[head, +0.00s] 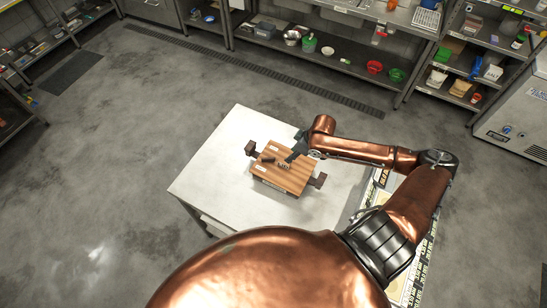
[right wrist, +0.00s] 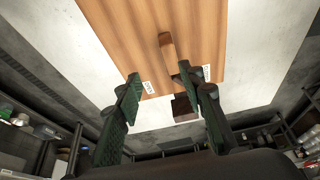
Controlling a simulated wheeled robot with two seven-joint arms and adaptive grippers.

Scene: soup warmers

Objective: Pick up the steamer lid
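The wooden steamer lid (head: 291,180) lies on a box-like steamer on the white table, with dark brown blocks sticking out at two sides. Its striped wood and a brown handle bar (right wrist: 166,42) also show in the right wrist view. My right gripper (head: 287,161) is over the lid by the handle, its fingertips partly hidden in the head view. In the right wrist view my right gripper (right wrist: 158,76) is open, its two green-black fingers apart with the bar's end between or just beyond their tips. I cannot tell whether they touch it. My left gripper is out of view.
The white table (head: 225,178) has clear room left of and in front of the steamer. Shelves (head: 345,65) with bowls and containers stand along the back wall. A white chest unit (head: 515,120) stands at the right. The floor around the table is open.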

